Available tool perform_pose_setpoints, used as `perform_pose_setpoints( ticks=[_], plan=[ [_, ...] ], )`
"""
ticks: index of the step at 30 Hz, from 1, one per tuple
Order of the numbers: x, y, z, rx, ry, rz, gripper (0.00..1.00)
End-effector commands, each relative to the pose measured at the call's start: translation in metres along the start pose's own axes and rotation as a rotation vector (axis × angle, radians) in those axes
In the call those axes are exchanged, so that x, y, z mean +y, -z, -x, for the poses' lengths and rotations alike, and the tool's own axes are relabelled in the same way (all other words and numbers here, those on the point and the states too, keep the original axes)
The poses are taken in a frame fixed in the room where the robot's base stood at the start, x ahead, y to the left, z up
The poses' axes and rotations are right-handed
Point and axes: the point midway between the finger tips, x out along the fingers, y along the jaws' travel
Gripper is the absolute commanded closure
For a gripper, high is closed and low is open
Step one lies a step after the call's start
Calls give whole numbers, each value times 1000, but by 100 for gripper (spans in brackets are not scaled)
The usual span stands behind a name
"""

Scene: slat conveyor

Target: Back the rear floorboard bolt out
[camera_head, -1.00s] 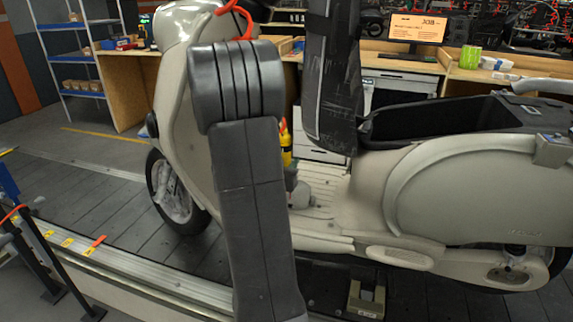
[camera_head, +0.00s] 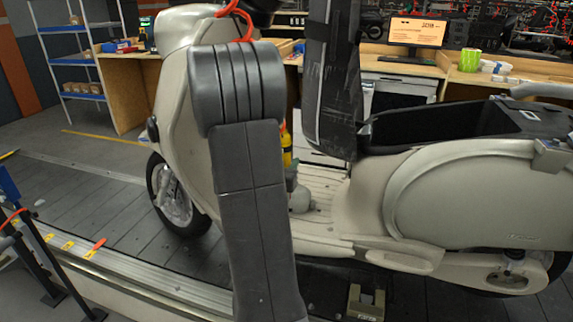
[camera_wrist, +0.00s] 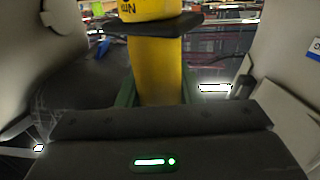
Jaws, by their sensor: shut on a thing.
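My gripper (camera_wrist: 157,98) is shut on the yellow body of a power tool (camera_wrist: 158,65), with a green finger on each side of it. A black collar crosses the tool above the fingers, with a wider yellow part over it. In the head view a strip of the yellow tool (camera_head: 287,152) shows just right of my arm link, over the floorboard (camera_head: 322,190) of a cream scooter (camera_head: 440,195). A grey rounded part (camera_head: 299,199) sits below the yellow strip, close to the floorboard. I cannot see the rear floorboard bolt or the tool's tip.
The scooter stands on a dark slat conveyor (camera_head: 110,210) with a metal edge rail. Its front body is close left of my arm and its seat opening close right. A workbench (camera_head: 462,85) with a monitor (camera_head: 418,32) stands behind. A small stand (camera_head: 366,303) is below the scooter.

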Motion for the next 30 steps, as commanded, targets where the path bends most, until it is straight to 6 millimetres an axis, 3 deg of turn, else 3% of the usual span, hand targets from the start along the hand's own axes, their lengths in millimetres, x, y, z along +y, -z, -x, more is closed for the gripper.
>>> perform_pose_setpoints(
  ticks=[7, 25, 30],
  plan=[
    [0, 7, 0, 0, 0, 0, 100],
    [0, 52, 0, 1, 0, -1, 100],
    [0, 57, 0, 0, 1, 0, 100]
  ],
)
